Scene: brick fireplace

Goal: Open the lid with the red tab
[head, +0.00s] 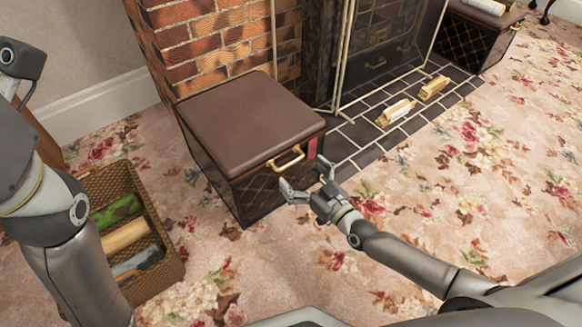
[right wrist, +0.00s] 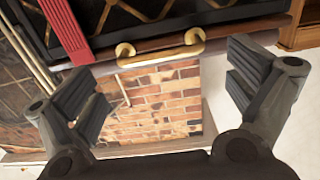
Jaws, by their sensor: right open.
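A dark box (head: 270,188) with lattice sides and a padded brown lid (head: 245,118) stands against the brick fireplace; the lid is shut. A brass handle (head: 286,158) is on the lid's front edge, and a red tab (head: 312,148) hangs beside it at the right corner. In the right wrist view the brass handle (right wrist: 160,50) lies beyond and between the spread fingers, with the red tab (right wrist: 66,30) at upper left. My right gripper (head: 305,176) is open and empty just in front of the handle, seemingly apart from it. My left gripper is out of view.
A wicker basket (head: 166,228) holding several rolled items stands on the floral carpet, left of the box. Two log-like pieces (head: 396,112) lie on the tiled hearth. A second lattice box (head: 465,45) stands at upper right. Carpet at right is clear.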

